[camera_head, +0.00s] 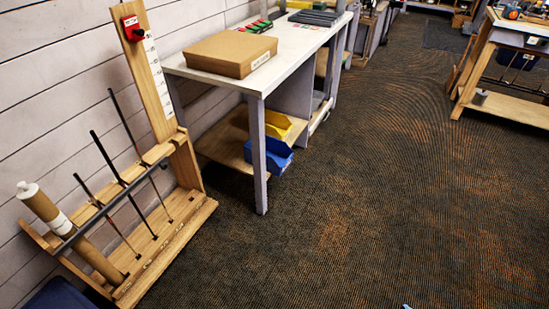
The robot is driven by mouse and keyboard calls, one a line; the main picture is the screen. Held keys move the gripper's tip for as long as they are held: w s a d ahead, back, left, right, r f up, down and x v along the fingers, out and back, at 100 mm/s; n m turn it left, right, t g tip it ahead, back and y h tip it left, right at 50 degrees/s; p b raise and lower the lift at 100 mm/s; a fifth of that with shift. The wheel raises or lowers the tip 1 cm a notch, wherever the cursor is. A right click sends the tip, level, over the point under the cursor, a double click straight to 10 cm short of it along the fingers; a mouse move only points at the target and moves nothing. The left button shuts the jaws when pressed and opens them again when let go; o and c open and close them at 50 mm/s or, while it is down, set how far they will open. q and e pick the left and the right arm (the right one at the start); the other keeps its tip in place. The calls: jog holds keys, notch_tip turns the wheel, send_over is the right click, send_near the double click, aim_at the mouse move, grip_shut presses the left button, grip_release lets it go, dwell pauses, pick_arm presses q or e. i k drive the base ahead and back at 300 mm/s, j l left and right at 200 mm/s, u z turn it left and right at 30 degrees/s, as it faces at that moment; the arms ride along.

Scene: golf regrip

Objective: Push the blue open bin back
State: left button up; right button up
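A blue open bin (277,157) sits on the low wooden shelf under the white workbench, partly hidden by the bench's front leg. It appears to stick out past the shelf's edge toward the aisle. A yellow bin (273,122) stands just behind it on the same shelf.
The white workbench (307,42) carries a closed cardboard box (230,54). Its grey front leg (258,160) stands beside the blue bin. A wooden club rack (165,235) with shafts stands at left. The carpet (370,190) in front is clear.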

aim_at(279, 156)
jog(key=i+j+z, duration=0.1)
jog(key=i, duration=0.35)
jog(key=i+j+z, duration=0.1)
jog(key=i, duration=0.3)
jog(key=i+j+z, duration=0.1)
jog(key=i+j, duration=0.15)
jog(key=i, duration=0.2)
jog(key=i+j+z, duration=0.1)
jog(key=i, duration=0.3)
jog(key=j, duration=0.1)
